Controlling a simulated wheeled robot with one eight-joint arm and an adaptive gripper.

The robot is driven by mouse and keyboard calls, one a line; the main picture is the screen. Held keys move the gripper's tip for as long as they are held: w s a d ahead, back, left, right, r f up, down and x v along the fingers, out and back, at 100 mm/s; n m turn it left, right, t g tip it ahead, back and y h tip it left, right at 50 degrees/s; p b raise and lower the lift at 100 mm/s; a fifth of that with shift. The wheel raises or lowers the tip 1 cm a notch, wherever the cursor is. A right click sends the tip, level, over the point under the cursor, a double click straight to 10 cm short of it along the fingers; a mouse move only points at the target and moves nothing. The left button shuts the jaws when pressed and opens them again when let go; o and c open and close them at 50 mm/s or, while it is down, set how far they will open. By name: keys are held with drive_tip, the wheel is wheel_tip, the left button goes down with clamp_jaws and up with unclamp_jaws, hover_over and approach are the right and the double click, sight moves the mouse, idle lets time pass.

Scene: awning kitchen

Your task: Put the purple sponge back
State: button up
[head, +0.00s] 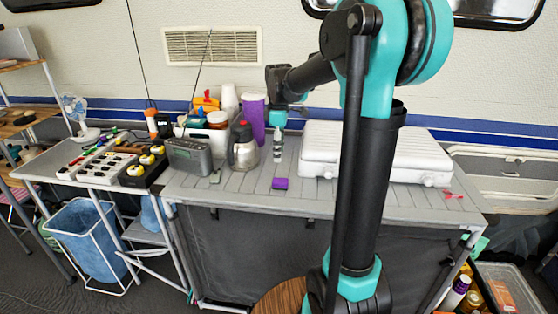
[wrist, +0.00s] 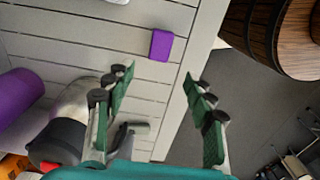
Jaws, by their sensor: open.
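The purple sponge (head: 280,183) is a small block lying on the grey slatted table (head: 225,196) near its front edge. In the wrist view the sponge (wrist: 161,45) lies flat beyond my fingertips, close to the table's edge. My gripper (head: 278,156) hangs above the table, over and a little behind the sponge. In the wrist view my gripper (wrist: 158,76) has its two green-padded fingers spread wide with nothing between them. The sponge is apart from the fingers.
A metal jug (head: 243,152) and a tall purple cylinder (head: 253,112) stand left of my gripper. A grey radio (head: 189,157) is farther left. A white case (head: 385,152) lies to the right. A wooden barrel (wrist: 275,35) stands beyond the table edge.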

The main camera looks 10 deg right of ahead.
drive_tip(key=s+d+f+m, duration=0.1)
drive_tip(key=s+f+m, duration=0.1)
drive_tip(key=s, duration=0.1)
drive_tip(key=s+f+m+t, duration=0.1)
drive_tip(key=s+f+m, duration=0.1)
drive_tip(key=s, duration=0.1)
drive_tip(key=s+d+f+m, duration=0.1)
drive_tip(key=s+f+m, duration=0.1)
drive_tip(key=s, duration=0.1)
drive_tip(key=shift+s+d+f+t, duration=0.1)
drive_tip(key=shift+s+d+t, duration=0.2)
drive_tip(key=shift+s+t, duration=0.1)
drive_tip(key=s+d+f+m+t, duration=0.2)
drive_tip(key=s+f+m, duration=0.6)
drive_tip(key=s, duration=0.4)
drive_tip(key=shift+s+f, duration=0.2)
drive_tip(key=shift+f, duration=0.35)
